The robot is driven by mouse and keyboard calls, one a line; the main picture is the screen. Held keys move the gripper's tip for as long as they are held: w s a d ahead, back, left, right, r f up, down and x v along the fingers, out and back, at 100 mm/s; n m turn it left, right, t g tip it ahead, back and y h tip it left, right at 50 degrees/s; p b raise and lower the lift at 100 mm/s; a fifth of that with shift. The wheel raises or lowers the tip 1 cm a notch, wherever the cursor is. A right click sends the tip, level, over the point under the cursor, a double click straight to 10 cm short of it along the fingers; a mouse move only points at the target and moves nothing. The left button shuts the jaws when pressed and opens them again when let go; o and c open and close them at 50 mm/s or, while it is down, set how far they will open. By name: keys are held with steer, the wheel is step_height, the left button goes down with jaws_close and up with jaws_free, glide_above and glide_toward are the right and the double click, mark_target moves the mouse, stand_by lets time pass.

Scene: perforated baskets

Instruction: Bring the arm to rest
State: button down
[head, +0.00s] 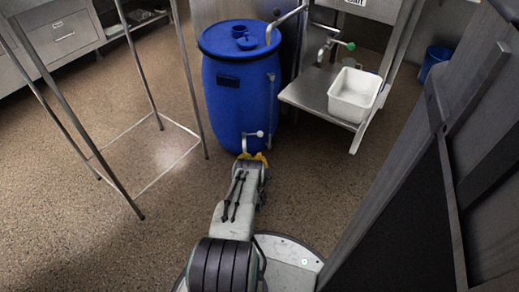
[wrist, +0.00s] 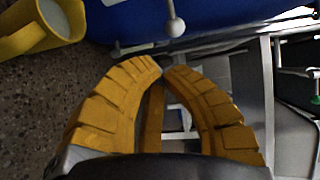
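My gripper (head: 253,157) is at the end of my extended arm, low in front of the blue barrel (head: 236,95) in the head view. In the wrist view my gripper's two ribbed orange fingers (wrist: 163,70) curve inward and their tips come together. I see nothing held between them. The barrel's blue side fills the top of the wrist view (wrist: 130,22). A white knob (wrist: 175,27) on a stem, apparently part of the barrel's tap, hangs just beyond the fingertips. Whether anything touches it I cannot tell.
A yellow container (wrist: 38,28) with pale contents is at the wrist view's upper left. A white basin (head: 354,94) sits on a metal shelf (head: 312,90) right of the barrel. A metal frame (head: 128,60) stands left; a dark panel (head: 420,190) stands right. Floor (head: 90,240) lies open at left.

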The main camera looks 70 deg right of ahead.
steer(key=shift+p+v, duration=1.15)
steer(key=shift+v, duration=0.35)
